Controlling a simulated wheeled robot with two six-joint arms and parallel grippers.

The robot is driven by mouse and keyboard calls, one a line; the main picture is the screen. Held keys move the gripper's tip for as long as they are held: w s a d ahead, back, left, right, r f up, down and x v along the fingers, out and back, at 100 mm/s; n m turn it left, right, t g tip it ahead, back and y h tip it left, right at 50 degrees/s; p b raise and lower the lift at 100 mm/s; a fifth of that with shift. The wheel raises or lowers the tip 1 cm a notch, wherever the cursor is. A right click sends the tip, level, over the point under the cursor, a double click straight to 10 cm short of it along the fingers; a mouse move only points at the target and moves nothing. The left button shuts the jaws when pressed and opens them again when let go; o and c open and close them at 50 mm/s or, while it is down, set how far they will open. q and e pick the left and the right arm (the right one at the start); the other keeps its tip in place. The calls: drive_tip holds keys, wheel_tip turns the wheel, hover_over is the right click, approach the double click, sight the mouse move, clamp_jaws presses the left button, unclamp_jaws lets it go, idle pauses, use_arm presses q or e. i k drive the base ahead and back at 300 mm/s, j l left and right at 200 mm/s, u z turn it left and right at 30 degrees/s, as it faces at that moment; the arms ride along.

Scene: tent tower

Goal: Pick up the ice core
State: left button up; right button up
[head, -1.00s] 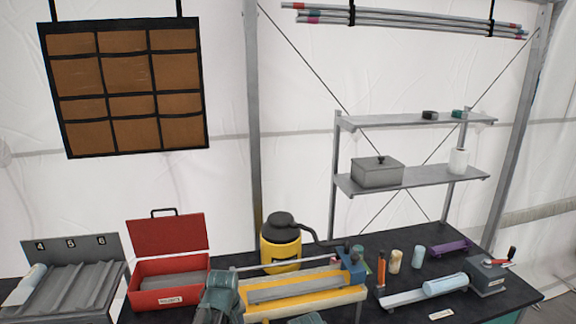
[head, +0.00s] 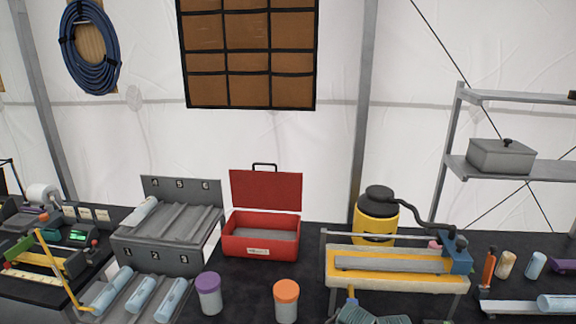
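Several pale blue-white ice cores show in the head view. One ice core (head: 145,211) lies in the left groove of the grey numbered rack (head: 185,264). Three more lie side by side in the sloping grey tray in front of it, among them a left core (head: 106,298), a middle core (head: 140,296) and a right core (head: 171,299). Another pale core (head: 556,302) lies on a light trough at the right edge, partly cut off. The frames do not show which core is meant. I cannot make out either gripper in the current view.
An open red case (head: 261,248) stands behind two jars, one purple-lidded (head: 209,295), one orange-lidded (head: 286,302). A yellow bench device (head: 395,284) stands right of them. Grey-green ribbed shapes (head: 368,314) at the bottom edge are unclear. Dark tabletop is clear between the jars.

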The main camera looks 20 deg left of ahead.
sight(102, 302)
drive_tip(key=u, duration=1.4)
